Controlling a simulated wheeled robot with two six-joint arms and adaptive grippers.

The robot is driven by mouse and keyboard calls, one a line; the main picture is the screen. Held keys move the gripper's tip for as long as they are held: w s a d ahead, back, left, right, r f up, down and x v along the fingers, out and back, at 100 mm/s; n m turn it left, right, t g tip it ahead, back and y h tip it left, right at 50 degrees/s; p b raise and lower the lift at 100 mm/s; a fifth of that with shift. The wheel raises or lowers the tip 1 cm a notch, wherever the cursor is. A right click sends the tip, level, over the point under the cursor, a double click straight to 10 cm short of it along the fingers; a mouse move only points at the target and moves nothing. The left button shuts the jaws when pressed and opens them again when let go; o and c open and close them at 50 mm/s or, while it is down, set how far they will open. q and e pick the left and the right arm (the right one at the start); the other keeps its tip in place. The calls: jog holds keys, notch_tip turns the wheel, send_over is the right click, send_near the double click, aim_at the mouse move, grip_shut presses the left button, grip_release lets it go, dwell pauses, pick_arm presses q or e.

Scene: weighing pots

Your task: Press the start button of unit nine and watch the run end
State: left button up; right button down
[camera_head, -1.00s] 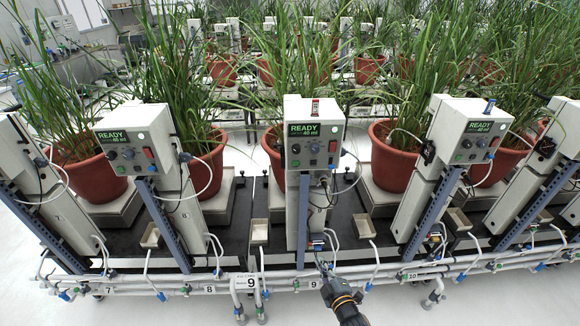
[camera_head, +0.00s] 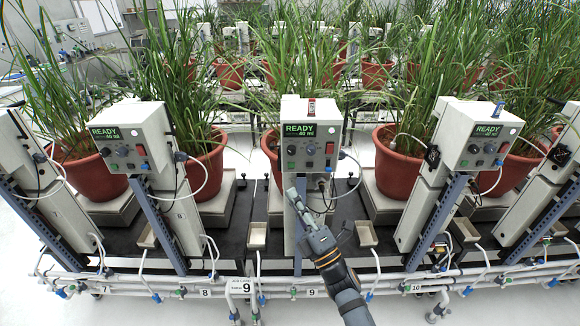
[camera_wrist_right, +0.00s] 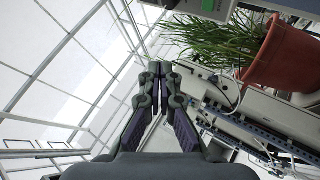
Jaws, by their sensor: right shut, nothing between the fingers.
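Unit nine's control box (camera_head: 311,112) stands in the middle of the head view, above a "9" label. Its green display (camera_head: 299,130) reads READY and 40 ml. A green button (camera_head: 291,165) is at the lower left of its panel, with dark knobs and a red switch (camera_head: 329,148) to the right. I cannot read the button labels. My right gripper (camera_head: 295,192) is shut and empty, pointing up in front of unit nine's post, below the panel and apparently apart from the button. In the wrist view its fingers (camera_wrist_right: 158,72) are together. My left gripper is out of view.
Similar control boxes stand at left (camera_head: 131,125) and right (camera_head: 479,125), also reading READY. Potted plants (camera_head: 203,165) stand behind them. White pipes with valves run along the front edge. The wrist view shows a red pot (camera_wrist_right: 285,55).

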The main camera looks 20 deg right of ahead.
jog(key=b, duration=0.3)
send_near(285, 159)
notch_tip(285, 159, up, 3)
jog(key=w+a, duration=0.1)
jog(key=a, duration=0.1)
jog(key=shift+w+d+f, duration=0.15)
jog(key=shift+w+d, duration=0.05)
jog(key=shift+w, duration=0.75)
jog(key=shift+w, duration=0.1)
dwell(0.4)
jog(key=shift+w+d, duration=0.1)
jog(key=shift+w, duration=0.2)
jog(key=shift+w+d+b, duration=0.1)
jog(key=shift+w+b, duration=0.2)
jog(key=shift+b, duration=0.1)
dwell(0.6)
jog(key=shift+s, duration=0.15)
jog(key=shift+s+a, duration=0.25)
jog(key=shift+s, duration=0.4)
